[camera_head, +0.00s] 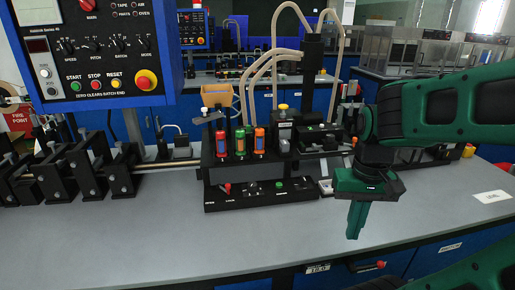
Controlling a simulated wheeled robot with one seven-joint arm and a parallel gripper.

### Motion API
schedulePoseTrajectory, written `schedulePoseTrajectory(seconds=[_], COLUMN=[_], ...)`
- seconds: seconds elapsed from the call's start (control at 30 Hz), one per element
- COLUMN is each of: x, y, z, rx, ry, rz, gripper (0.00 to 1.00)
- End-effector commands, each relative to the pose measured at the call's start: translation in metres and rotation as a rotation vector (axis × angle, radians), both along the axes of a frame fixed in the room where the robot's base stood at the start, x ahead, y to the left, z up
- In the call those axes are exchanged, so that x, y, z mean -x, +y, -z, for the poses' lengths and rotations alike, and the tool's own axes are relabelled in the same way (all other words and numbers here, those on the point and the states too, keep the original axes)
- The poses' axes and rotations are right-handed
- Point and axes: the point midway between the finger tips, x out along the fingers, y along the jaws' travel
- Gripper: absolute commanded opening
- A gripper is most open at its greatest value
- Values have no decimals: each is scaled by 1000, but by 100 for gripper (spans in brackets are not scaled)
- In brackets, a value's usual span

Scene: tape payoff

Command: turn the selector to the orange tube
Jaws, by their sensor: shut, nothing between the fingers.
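The orange tube (260,140) stands upright at the right end of a short row, beside a green tube (240,141) and a red tube (221,143). Below them a low black panel (300,193) carries a small red-tipped lever (227,188) and a small green part (279,185). Which of these is the selector, and where it points, is too small to tell. My gripper (355,235) is green, points down and is shut and empty. It is to the right of the panel, apart from it, above the grey bench.
A blue control box (95,50) hangs at upper left. Black clamp-like blocks (85,170) line the bench's left side. A black machine with pale hoses (310,50) rises behind the tubes. The grey bench (150,240) is clear in front; a white label (491,197) lies at right.

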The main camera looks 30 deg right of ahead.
Motion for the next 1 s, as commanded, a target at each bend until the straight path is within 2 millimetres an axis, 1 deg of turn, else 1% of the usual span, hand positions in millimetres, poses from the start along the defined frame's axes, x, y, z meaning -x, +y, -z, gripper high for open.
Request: schedulePoseTrajectory(seconds=[0.43,0.47,0.5,0.53,0.57,0.6,0.63,0.67,0.77,0.8,0.87,0.9,0.97,1.0], x=[0,0,-1,7,7,3,-3,-11,-47,-65,-94,-113,-142,-160], y=[0,0,0,0,0,-1,-2,-2,-3,-2,1,5,12,17], z=[0,0,0,-5,-7,-10,-13,-17,-30,-37,-45,-50,-56,-59], rx=[0,0,0,0,3,5,9,12,28,34,43,48,53,55], ry=[0,0,0,-8,-14,-13,-12,-10,-4,-4,-4,-4,-4,-4], rz=[0,0,1,3,8,21,32,48,125,161,219,258,313,351], gripper=[0,5,14,22,29,38,43,43,43,43,43,43,43,43])
